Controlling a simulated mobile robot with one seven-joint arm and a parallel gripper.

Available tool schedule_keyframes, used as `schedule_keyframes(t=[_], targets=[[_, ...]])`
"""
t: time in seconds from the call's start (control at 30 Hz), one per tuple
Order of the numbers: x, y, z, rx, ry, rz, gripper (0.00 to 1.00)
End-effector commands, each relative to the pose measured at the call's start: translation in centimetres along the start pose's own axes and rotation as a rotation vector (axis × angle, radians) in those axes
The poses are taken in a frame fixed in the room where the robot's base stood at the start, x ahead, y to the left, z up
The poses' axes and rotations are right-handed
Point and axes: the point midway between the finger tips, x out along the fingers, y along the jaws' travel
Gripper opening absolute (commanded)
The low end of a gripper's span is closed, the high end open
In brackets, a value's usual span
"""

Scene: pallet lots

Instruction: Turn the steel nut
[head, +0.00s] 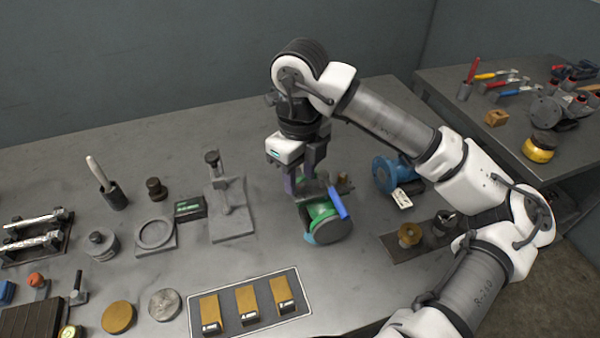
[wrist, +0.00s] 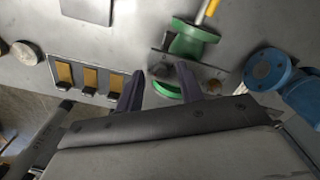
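A green valve-like fitting (head: 318,212) with a blue lever (head: 338,203) lies on the bench below my gripper (head: 304,184). In the wrist view the fitting (wrist: 190,40) shows beside a grey plate (wrist: 211,72). My gripper (wrist: 160,72) points down with its two dark fingers apart. A small dark round piece (wrist: 160,68) lies in line with the gap between the fingertips. I cannot tell whether it is the steel nut, nor whether a finger touches it. The fingers and palm hide part of the fitting.
A blue flanged fitting (head: 386,174) with a tag stands close on the right. A grey stand (head: 230,222) with an upright post is on the left. A tray (head: 238,325) with brass blocks lies in front. The bench behind my gripper is clear.

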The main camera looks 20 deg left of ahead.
Motion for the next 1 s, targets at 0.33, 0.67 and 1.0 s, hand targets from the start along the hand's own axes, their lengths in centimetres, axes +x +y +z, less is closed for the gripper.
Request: schedule_keyframes(t=[0.33, 0.67, 1.0], targets=[[1.13, 0.02, -0.02, 0.0, 0.0, -0.001, 0.37], [1.1, 0.02, -0.01, -0.001, 0.0, -0.001, 0.06], [1.2, -0.01, -0.03, 0.019, 0.001, -0.002, 0.0]])
